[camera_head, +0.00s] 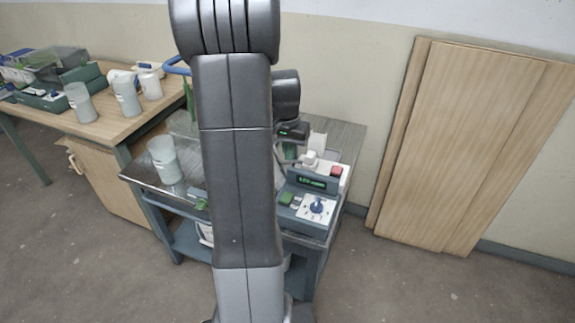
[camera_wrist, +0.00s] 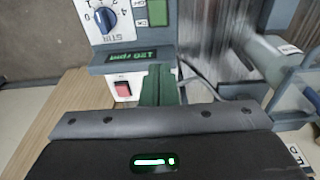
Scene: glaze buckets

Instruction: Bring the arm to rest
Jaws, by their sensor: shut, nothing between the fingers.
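My arm rises through the middle of the head view and folds over at the top. My gripper (camera_head: 290,150) hangs behind it, above the back part of a grey-topped cart (camera_head: 346,142). In the wrist view my gripper (camera_wrist: 160,76) shows as two dark green fingers close together, shut and empty. The fingers point toward a blue-grey control box (camera_wrist: 132,60) with a lit display, a dial and a red switch. In the head view this box (camera_head: 312,183) stands on the right part of the cart. Whether the fingers touch anything is unclear.
A grey cup (camera_head: 165,160) stands on the cart's left part. A wooden table (camera_head: 110,125) at left holds several cups and a green-grey device (camera_head: 55,75). Wooden boards (camera_head: 465,140) lean on the wall at right. Floor at front right is clear.

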